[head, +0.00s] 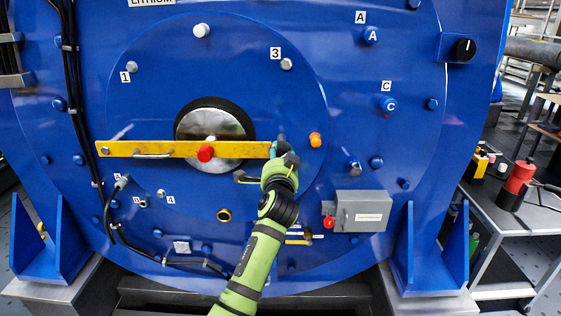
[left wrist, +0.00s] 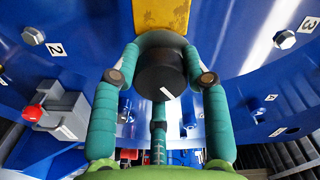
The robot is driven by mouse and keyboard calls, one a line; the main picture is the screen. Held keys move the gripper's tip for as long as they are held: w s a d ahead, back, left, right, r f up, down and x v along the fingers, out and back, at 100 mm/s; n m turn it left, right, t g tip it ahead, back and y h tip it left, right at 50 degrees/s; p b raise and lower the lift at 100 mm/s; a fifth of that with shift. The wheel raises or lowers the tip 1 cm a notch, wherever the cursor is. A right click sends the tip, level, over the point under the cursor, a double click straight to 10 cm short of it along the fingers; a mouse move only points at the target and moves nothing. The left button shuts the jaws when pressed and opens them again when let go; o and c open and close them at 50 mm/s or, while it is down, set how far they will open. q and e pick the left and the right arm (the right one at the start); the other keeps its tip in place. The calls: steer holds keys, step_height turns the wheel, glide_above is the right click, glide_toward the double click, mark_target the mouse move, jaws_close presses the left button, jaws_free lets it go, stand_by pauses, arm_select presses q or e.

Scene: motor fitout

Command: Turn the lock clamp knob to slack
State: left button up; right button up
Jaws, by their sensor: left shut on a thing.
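The lock clamp knob (left wrist: 160,73) is a black round knob with a short white line on its face, at the right end of the yellow bar (head: 225,150). The bar also shows behind the knob in the left wrist view (left wrist: 161,14). My left gripper (head: 279,150) is at that bar end in the head view and mostly hides the knob there. In the left wrist view its teal fingers (left wrist: 160,52) lie on both sides of the knob and are shut on it. The white line is tilted slightly. My right gripper is not in view.
The bar crosses the blue round housing and carries a red knob (head: 205,153). An orange knob (head: 315,140) sits just right of my gripper. A grey box (head: 362,211) with a red button is lower right. A black dial (head: 464,49) is at upper right.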

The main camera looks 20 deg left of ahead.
arm_select(q)
steer(key=shift+n, duration=0.5)
steer(key=n+b, duration=0.1)
steer(key=n, duration=0.2)
steer(key=shift+n, duration=0.3)
steer(key=n+b, duration=0.1)
steer(key=n, duration=0.3)
steer(key=shift+r, duration=0.15)
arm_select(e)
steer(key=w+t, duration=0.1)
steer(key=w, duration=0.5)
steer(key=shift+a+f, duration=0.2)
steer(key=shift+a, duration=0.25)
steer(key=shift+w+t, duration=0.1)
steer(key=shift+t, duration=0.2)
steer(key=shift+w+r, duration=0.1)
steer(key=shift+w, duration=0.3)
arm_select(q)
steer(key=o, duration=1.2)
steer(key=shift+c, duration=0.2)
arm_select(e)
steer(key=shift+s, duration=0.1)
